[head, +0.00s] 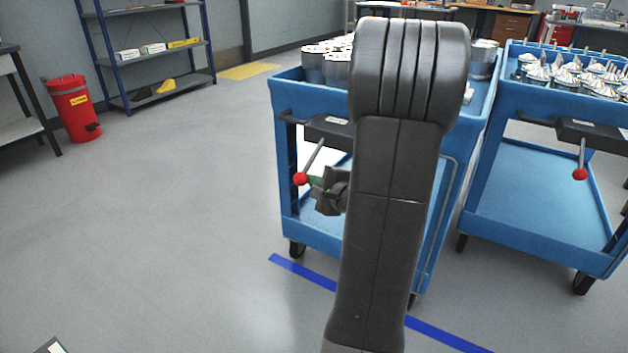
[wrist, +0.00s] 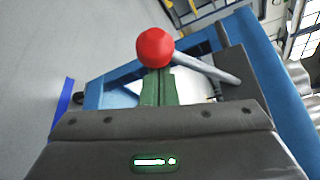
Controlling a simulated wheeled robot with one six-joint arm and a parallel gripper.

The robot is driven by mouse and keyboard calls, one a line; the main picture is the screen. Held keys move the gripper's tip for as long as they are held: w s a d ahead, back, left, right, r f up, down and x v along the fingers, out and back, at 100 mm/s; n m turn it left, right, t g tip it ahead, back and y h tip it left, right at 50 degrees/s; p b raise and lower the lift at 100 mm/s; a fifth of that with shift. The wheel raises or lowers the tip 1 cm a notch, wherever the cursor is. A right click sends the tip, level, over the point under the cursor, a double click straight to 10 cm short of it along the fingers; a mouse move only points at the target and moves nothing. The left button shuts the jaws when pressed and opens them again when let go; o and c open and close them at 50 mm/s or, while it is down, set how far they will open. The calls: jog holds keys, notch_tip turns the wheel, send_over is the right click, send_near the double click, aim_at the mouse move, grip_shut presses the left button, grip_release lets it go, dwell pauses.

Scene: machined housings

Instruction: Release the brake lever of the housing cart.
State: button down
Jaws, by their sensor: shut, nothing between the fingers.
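The blue cart (head: 328,233) in the middle of the head view carries silvery cylindrical housings (head: 326,65). Its brake lever has a grey rod and a red ball knob (head: 301,179), slanting down and left from a dark box (head: 328,129) under the top tray. My gripper (head: 316,182) is just right of the knob, partly hidden by my arm. In the wrist view its green fingers (wrist: 160,88) are shut together and empty. The red knob (wrist: 155,47) appears just beyond their tips, with the rod running off to the right. I cannot tell whether they touch.
A second blue cart (head: 535,216) with conical metal parts (head: 565,70) stands at right, with its own red-knobbed lever (head: 580,174). A blue floor line (head: 300,272) runs below the carts. A red bin (head: 75,108) and shelf stand at back left. The left floor is clear.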

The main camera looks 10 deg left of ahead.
jog(key=shift+s+r+p, duration=0.15)
jog(key=shift+r+p, duration=0.25)
jog(key=shift+p, duration=0.05)
notch_tip(320, 180, up, 11)
jog(key=m+g+p, duration=0.5)
jog(key=m+p, duration=0.1)
jog(key=p, duration=1.5)
jog(key=shift+s+a+m, duration=0.2)
jog(key=shift+s+m, duration=0.2)
jog(key=b, duration=0.2)
send_near(314, 158)
jog(key=s+d+r, duration=0.1)
jog(key=s+r, duration=0.2)
jog(key=s, duration=0.2)
jog(key=shift+r, duration=0.3)
